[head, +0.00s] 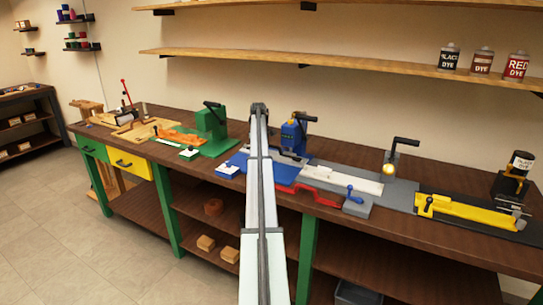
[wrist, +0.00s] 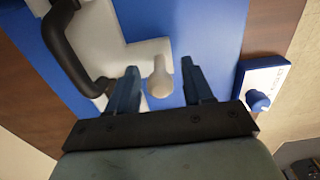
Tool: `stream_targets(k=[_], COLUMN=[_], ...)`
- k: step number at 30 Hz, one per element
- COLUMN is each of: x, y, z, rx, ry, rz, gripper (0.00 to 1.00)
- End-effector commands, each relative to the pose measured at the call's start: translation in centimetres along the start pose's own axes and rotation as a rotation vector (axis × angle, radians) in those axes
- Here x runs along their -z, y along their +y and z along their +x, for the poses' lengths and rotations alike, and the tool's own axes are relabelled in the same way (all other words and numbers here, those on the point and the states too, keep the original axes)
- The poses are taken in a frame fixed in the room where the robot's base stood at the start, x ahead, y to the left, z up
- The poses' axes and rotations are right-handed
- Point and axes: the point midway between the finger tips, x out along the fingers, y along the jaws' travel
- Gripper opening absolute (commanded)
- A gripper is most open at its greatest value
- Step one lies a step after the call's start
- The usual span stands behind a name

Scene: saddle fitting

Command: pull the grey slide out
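In the wrist view a light grey slide (wrist: 145,50) lies over a blue base (wrist: 215,25). A rounded grey knob (wrist: 159,80) stands at its near end. My gripper (wrist: 158,68) is open, with one finger on each side of the knob and visible gaps on both sides. In the head view the blue base (head: 283,173) is on the bench by the blue press (head: 292,135). My arm covers part of it, and I cannot make out the gripper or the slide clearly there.
A dark curved handle (wrist: 68,50) stands left of my fingers. A white plate with a blue knob (wrist: 259,101) is to the right. In the head view a green press (head: 211,120), a red handle (head: 310,193) and a yellow fixture (head: 470,209) share the bench.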

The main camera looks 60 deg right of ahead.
Motion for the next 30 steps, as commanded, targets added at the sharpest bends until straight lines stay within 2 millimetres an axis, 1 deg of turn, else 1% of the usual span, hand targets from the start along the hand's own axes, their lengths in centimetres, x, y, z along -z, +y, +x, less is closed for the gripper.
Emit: stream_targets(k=[1,2,12,17,26,30], x=[0.0,0.0,0.0,0.0,-0.1,0.0], y=[0.0,0.0,0.0,-0.2,-1.7,-1.8], z=[0.0,0.0,0.0,0.0,0.0,0.0], rx=[0.000,0.000,0.000,0.000,0.001,0.001], ry=[0.000,0.000,0.000,0.000,0.000,0.000], rz=[0.000,0.000,0.000,0.000,0.000,0.000], gripper=[0.46,0.43,0.11,0.10,0.10,0.10])
